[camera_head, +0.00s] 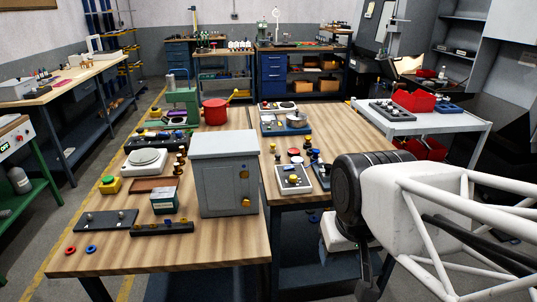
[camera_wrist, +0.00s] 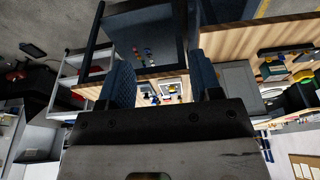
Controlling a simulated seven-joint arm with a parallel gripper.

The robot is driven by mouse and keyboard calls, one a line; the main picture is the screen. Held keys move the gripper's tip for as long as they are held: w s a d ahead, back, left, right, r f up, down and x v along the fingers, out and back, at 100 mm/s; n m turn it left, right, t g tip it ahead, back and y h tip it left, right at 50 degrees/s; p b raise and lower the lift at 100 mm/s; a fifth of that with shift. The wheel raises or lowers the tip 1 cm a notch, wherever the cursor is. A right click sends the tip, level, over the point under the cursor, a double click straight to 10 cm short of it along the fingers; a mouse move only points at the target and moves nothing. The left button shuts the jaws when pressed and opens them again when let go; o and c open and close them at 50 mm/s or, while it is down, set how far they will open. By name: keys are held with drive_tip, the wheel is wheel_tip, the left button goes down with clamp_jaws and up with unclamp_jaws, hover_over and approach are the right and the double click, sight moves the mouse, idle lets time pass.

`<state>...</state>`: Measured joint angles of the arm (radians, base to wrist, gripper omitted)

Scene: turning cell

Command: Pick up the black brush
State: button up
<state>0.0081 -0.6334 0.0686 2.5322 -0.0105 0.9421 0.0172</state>
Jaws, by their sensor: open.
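I cannot single out a black brush in either view. A long dark bar with yellow knobs (camera_head: 162,228) lies at the front of the left wooden table, and a dark low item (camera_head: 157,142) lies farther back; I cannot tell whether either is a brush. In the wrist view my gripper (camera_wrist: 160,70) shows two blue-grey fingers spread wide apart with nothing held between them. Small coloured parts on a table show beyond them, at a distance. In the head view my arm is at the right, beside the tables.
A grey cabinet box (camera_head: 224,175) stands tall on the left table (camera_head: 225,255). A white scale (camera_head: 146,161), a red pot (camera_head: 215,111) and a green machine (camera_head: 181,100) stand there too. A white cart (camera_head: 440,126) with red bins is at the right. The left table's front edge is mostly clear.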

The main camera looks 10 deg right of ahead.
drive_tip(key=shift+w+r, duration=0.1)
drive_tip(key=w+r+n, duration=0.2)
drive_tip(key=w+r, duration=0.1)
drive_tip(key=w, duration=0.6)
drive_tip(key=w+r+n, duration=0.2)
drive_tip(key=w, duration=0.7)
drive_tip(key=n+g, duration=0.3)
drive_tip(key=n, duration=0.9)
hover_over(278, 155)
wheel_tip(278, 155, down, 20)
drive_tip(key=shift+s+r, duration=0.15)
drive_tip(key=shift+r, duration=0.1)
drive_tip(key=shift+w+f, duration=0.2)
drive_tip(key=shift+w, duration=0.05)
drive_tip(key=shift+f, duration=0.1)
drive_tip(key=shift+f, duration=1.25)
